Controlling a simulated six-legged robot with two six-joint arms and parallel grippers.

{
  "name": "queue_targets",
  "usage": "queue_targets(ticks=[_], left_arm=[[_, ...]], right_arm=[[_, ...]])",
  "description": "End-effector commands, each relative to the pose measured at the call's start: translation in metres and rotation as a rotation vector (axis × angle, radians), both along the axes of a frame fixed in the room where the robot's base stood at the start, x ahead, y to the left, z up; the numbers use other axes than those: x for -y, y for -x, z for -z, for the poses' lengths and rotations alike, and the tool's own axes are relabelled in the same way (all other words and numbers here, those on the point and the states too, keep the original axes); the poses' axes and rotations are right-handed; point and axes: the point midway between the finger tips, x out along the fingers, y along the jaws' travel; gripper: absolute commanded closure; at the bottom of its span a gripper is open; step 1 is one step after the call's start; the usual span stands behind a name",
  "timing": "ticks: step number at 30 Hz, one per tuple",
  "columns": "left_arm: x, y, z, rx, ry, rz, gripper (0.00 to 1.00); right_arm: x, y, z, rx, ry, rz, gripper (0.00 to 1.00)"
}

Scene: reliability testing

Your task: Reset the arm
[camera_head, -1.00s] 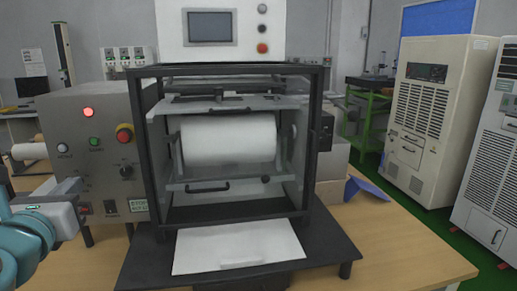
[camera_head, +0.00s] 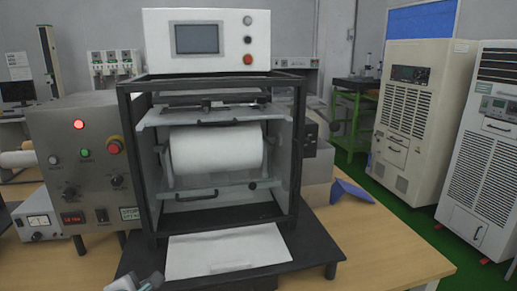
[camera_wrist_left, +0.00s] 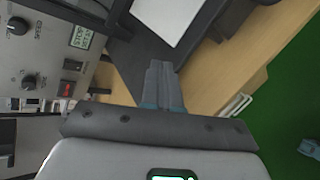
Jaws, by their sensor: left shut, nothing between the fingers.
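My left gripper (camera_head: 140,284) shows only as a grey tip at the bottom edge of the head view, in front of the black base plate of the test machine. In the left wrist view, the left gripper's fingers (camera_wrist_left: 160,72) are together with nothing between them. They point toward the black base plate (camera_wrist_left: 137,58) and the wooden table (camera_wrist_left: 205,88). Most of the left arm is out of the head view.
The framed test machine (camera_head: 127,170) with a white roll (camera_head: 215,149) stands on the table (camera_head: 385,240). A control box (camera_head: 50,142) with a lit red lamp is at its left. A white sheet (camera_head: 226,250) lies in front. Cabinets (camera_head: 425,110) stand right, on green floor.

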Motion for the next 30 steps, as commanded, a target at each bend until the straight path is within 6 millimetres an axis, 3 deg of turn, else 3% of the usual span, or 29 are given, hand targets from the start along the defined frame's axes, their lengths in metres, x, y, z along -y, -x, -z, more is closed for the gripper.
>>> queue_targets(ticks=[1, 3, 6, 9, 12, 15, 19, 30], left_arm=[[0.014, 0.008, 0.035, -0.099, -0.105, 0.110, 1.00], [0.033, 0.028, 0.088, -0.221, -0.270, 0.309, 1.00], [0.061, 0.072, 0.156, -0.362, -0.466, 0.636, 1.00], [0.088, 0.128, 0.209, -0.446, -0.607, 0.990, 1.00], [0.111, 0.183, 0.243, -0.463, -0.687, 1.309, 1.00], [0.126, 0.227, 0.261, -0.438, -0.722, 1.548, 1.00], [0.137, 0.257, 0.270, -0.398, -0.738, 1.713, 1.00], [0.138, 0.262, 0.273, -0.387, -0.745, 1.745, 1.00]], right_arm=[[0.000, 0.000, -0.012, 0.000, 0.000, 0.000, 0.57], [0.000, 0.000, -0.021, 0.000, 0.000, 0.000, 0.57], [0.000, 0.000, -0.033, 0.000, 0.000, 0.000, 0.57], [0.000, 0.000, -0.045, 0.000, 0.000, 0.000, 0.57], [0.000, 0.000, -0.053, 0.000, 0.000, 0.000, 0.57], [0.000, 0.000, -0.059, 0.000, 0.000, 0.000, 0.57], [0.000, 0.000, -0.061, 0.000, 0.000, 0.000, 0.57], [0.000, 0.000, -0.060, 0.000, 0.000, 0.000, 0.57]])
